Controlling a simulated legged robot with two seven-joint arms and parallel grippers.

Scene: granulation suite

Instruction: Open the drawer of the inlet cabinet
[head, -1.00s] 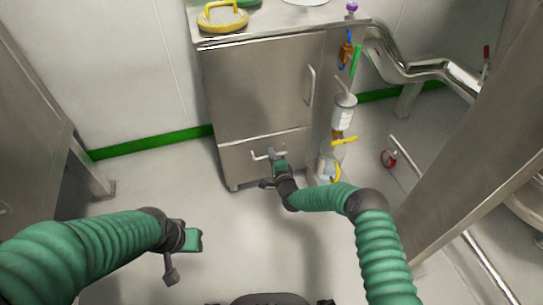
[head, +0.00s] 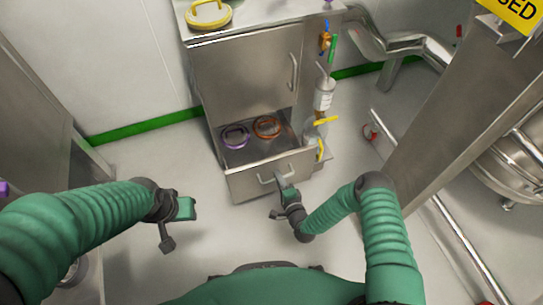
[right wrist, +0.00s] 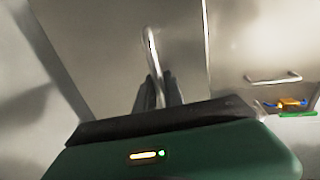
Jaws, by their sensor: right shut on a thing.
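The steel inlet cabinet (head: 243,75) stands at the top middle of the head view. Its bottom drawer (head: 249,185) is pulled out, and its inside shows. A purple ring-shaped item (head: 235,137) and an orange-brown one (head: 267,127) lie inside. My right gripper (head: 281,184) is at the drawer front, shut on the drawer handle (head: 264,180). In the right wrist view the handle (right wrist: 152,45) runs between the two fingers (right wrist: 158,92). My left gripper (head: 178,208) hangs over the floor at left, away from the cabinet, with its two fingers apart and nothing between them.
The upper door, with its handle (head: 294,72), is closed. A yellow ring-shaped item (head: 209,14) lies on the cabinet top. Bottles and valves (head: 323,95) hang along the right side. A steel column (head: 440,115) stands at right. The floor before the drawer is clear.

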